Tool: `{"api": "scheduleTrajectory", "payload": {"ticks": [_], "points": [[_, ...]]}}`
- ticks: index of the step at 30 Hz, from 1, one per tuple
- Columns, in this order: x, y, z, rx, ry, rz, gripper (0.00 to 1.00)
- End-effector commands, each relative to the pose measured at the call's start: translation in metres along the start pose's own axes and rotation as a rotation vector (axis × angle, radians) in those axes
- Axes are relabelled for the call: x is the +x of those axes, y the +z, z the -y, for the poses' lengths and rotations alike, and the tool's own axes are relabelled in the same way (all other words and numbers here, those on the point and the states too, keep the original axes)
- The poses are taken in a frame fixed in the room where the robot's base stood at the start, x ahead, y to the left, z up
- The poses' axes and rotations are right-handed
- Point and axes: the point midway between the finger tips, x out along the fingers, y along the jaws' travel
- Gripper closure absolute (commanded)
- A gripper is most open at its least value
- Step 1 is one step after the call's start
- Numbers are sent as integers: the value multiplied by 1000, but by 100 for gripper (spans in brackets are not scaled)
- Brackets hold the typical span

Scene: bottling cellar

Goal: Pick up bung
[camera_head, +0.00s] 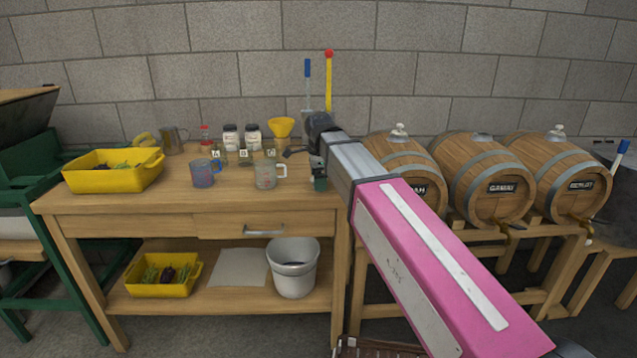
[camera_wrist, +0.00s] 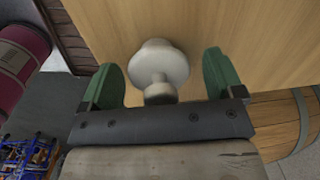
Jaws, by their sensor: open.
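The bung (camera_wrist: 160,62) is pale and rounded, with a narrower knob on the side nearest my gripper. In the wrist view it shows against the bench's wooden top. My gripper (camera_wrist: 164,76) is open, with one green finger on each side of the bung and a visible gap on both sides. In the head view my gripper (camera_head: 319,170) is over the right end of the bench (camera_head: 130,204). The bung cannot be made out there, where my arm and gripper cover that area.
A clear measuring jug (camera_head: 267,175), a blue-handled jug (camera_head: 203,173) and a yellow funnel (camera_head: 283,127) stand left of my gripper. A yellow tub (camera_head: 112,182) is farther left. The front middle of the bench is clear.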

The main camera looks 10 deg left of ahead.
Motion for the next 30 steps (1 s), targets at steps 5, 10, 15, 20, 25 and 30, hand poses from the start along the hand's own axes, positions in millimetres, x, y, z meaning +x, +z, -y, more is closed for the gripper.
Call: {"api": "scheduleTrajectory", "payload": {"ticks": [5, 10, 15, 20, 25, 30], "points": [[0, 0, 0, 0, 0, 0, 42], [0, 0, 0, 0, 0, 0, 64], [0, 0, 0, 0, 0, 0, 64], [-4, 0, 0, 0, 0, 0, 64], [-17, 0, 2, 0, 0, 0, 64], [-45, 0, 4, 0, -1, 0, 64]]}}
